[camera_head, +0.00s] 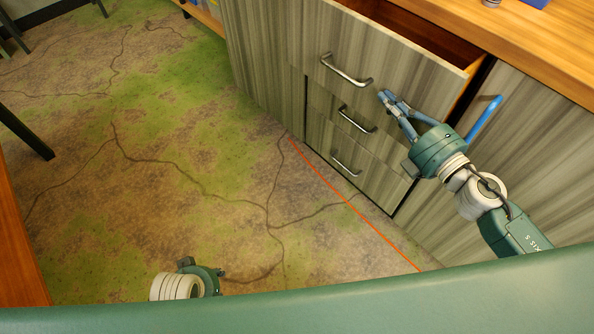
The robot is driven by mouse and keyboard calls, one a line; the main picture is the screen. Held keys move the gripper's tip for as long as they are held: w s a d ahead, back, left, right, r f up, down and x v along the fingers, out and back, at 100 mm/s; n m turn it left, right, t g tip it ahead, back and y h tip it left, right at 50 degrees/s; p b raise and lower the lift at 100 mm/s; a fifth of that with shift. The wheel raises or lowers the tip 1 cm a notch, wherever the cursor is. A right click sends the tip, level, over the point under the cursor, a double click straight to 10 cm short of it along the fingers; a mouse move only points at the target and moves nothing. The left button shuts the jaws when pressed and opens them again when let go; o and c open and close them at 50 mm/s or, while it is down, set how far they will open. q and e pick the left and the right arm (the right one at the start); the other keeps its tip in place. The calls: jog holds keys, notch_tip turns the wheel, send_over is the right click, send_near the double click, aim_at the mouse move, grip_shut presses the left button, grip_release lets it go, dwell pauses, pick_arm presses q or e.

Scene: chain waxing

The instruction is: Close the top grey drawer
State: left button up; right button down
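The top grey drawer (395,62) is pulled out of the cabinet, and its dark inside shows behind the front panel. Its metal bar handle (346,70) is on the front. My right gripper (385,96) is in front of the right part of this drawer, to the right of the handle. Its blue fingertips are close together with nothing seen between them. I cannot tell whether they touch the panel. My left gripper (216,272) is low at the bottom of the view, far from the drawer. Its fingers are not clearly visible.
Two lower drawers with handles (357,120) (345,164) are shut below. A cabinet door with a blue handle (483,118) is at the right, close to my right arm. The wooden counter (540,45) is above. The green-brown floor (190,140) is open at the left.

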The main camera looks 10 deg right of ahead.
jog(key=shift+w+d, duration=0.3)
jog(key=shift+d, duration=0.15)
dwell(0.3)
